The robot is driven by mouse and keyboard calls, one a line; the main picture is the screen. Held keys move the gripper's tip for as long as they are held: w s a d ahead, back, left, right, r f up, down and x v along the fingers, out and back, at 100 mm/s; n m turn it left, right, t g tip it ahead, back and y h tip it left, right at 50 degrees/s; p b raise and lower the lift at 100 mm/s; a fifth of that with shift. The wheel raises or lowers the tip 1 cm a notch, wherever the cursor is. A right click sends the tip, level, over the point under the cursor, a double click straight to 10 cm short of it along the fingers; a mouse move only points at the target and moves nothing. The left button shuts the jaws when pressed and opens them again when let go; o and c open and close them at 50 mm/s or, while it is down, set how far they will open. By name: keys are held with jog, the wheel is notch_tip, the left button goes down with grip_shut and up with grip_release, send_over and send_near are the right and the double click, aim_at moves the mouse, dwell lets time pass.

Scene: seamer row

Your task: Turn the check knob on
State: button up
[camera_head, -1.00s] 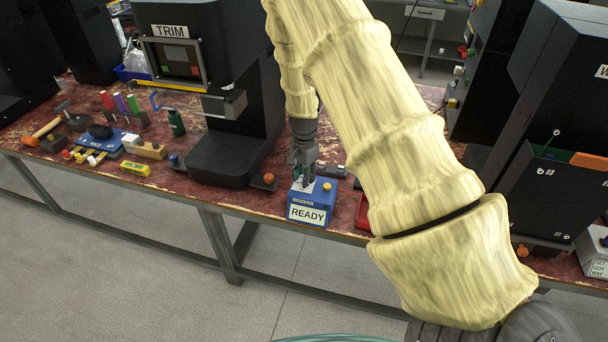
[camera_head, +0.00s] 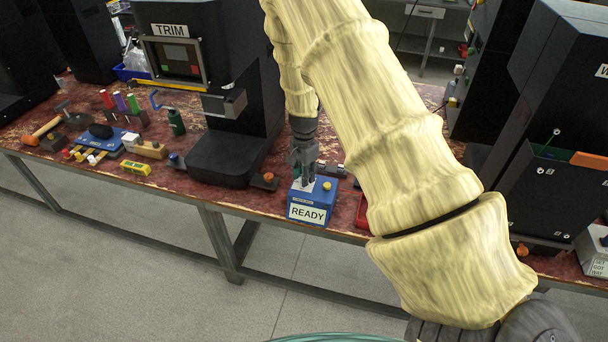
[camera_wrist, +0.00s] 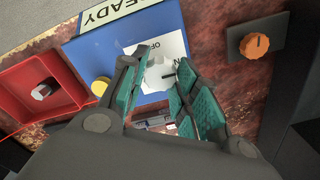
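The blue box (camera_head: 310,207) with a READY label stands on the bench near its front edge. It also shows in the wrist view (camera_wrist: 200,30). Its top has a white dial plate (camera_wrist: 174,46) marked OFF and ON. The pale check knob (camera_wrist: 158,72) sits on this plate, with a dark pointer mark towards the ON side; its lower part is partly hidden. My gripper (camera_wrist: 162,60) points down at the plate, its teal-padded fingers apart on either side of the knob. Contact with the knob cannot be told. In the head view my gripper (camera_head: 303,178) is over the box top.
A yellow button (camera_wrist: 101,86) is on the box beside the dial. A red tray (camera_wrist: 62,82) with a pale knob lies on one side, and an orange knob on a dark block (camera_wrist: 254,45) on the other. The black TRIM machine (camera_head: 225,165) stands left of the box.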

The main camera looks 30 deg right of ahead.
jog(key=shift+o, duration=0.3)
jog(key=r, duration=0.1)
jog(key=w+r, duration=0.1)
jog(key=r, duration=0.1)
jog(key=d+r, duration=0.1)
jog(key=r, duration=0.1)
jog(key=shift+w, duration=0.3)
notch_tip(320, 180, up, 7)
jog(key=s+a, duration=0.1)
jog(key=s, duration=0.1)
jog(key=f+n+b, duration=0.3)
jog(key=f+n, duration=0.3)
jog(key=f+n+b, duration=0.3)
jog(key=f+n, duration=0.3)
jog(key=shift+w+b, duration=0.2)
jog(key=shift+b, duration=0.2)
